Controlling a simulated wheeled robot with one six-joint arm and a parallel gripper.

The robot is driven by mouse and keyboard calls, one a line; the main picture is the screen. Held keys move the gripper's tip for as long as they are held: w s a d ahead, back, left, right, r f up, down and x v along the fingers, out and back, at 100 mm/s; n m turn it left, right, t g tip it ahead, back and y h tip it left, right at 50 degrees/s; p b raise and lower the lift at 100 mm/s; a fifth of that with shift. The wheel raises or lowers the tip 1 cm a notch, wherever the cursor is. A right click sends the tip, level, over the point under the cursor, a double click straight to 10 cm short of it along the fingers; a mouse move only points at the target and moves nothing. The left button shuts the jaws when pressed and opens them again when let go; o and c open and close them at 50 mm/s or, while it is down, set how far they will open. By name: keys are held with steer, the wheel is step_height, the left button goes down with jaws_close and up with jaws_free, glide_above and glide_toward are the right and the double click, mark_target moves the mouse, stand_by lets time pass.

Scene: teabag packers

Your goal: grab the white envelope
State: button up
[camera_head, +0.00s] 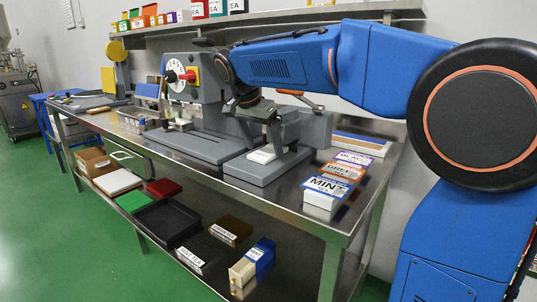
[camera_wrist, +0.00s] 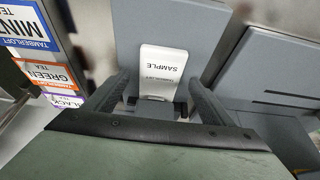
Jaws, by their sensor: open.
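The white envelope (camera_wrist: 160,72) is printed "SAMPLE" and lies on a grey block (camera_wrist: 141,25). In the head view the white envelope (camera_head: 263,155) lies on the grey base (camera_head: 256,174) at the right end of the machine. My gripper (camera_wrist: 163,88) is open in the wrist view, with one dark finger on each side of the envelope's lower part. In the head view my gripper (camera_head: 270,140) is just above and beside the envelope. I cannot tell whether the fingers touch it.
Tea boxes marked mint (camera_head: 327,189), green (camera_head: 345,171) and black (camera_head: 353,158) stand right of the base. The grey machine (camera_head: 205,100) stands close on the left. Several trays and boxes lie on the lower shelf. A wall shelf (camera_head: 290,17) runs above.

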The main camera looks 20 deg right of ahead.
steer(key=shift+w+d+f, duration=0.45)
steer(key=shift+d+f, duration=0.05)
steer(key=shift+d, duration=0.15)
steer(key=c, duration=1.2)
steer(key=shift+d+r, duration=0.1)
steer(key=shift+r, duration=0.15)
steer(key=shift+c, duration=0.2)
